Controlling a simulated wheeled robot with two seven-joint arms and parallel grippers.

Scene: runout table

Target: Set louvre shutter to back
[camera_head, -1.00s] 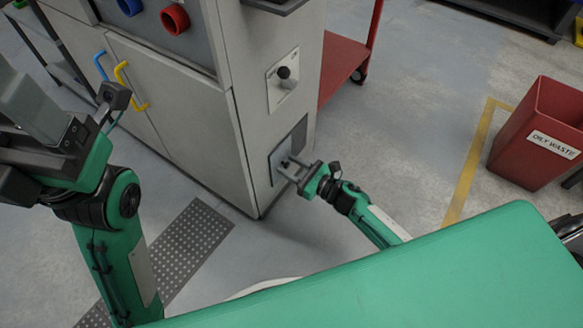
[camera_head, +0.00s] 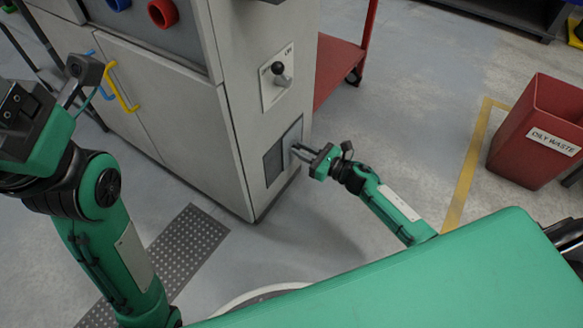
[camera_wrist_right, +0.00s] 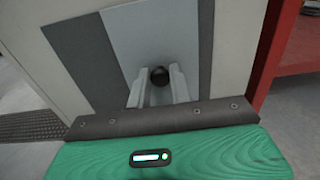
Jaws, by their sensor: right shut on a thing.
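The louvre shutter (camera_head: 294,139) is a light grey plate in a recessed frame low on the grey cabinet's side. It covers the right part of the frame; a dark grey area (camera_head: 273,164) shows at its left. The shutter also shows in the right wrist view (camera_wrist_right: 125,32), with a round black knob (camera_wrist_right: 160,76) on it. My right gripper (camera_head: 299,152) is shut on the knob, one finger on each side; the fingers also show in the right wrist view (camera_wrist_right: 159,88). My left gripper's body (camera_head: 22,112) is at the left edge, with its fingertips not clearly visible.
Above the shutter is a white plate with a black-knobbed lever (camera_head: 279,70). Blue and yellow handles (camera_head: 122,90) are on the cabinet's front. A red cart (camera_head: 340,68) stands behind the cabinet, a red waste bin (camera_head: 535,135) at right. Floor between cabinet and bin is clear.

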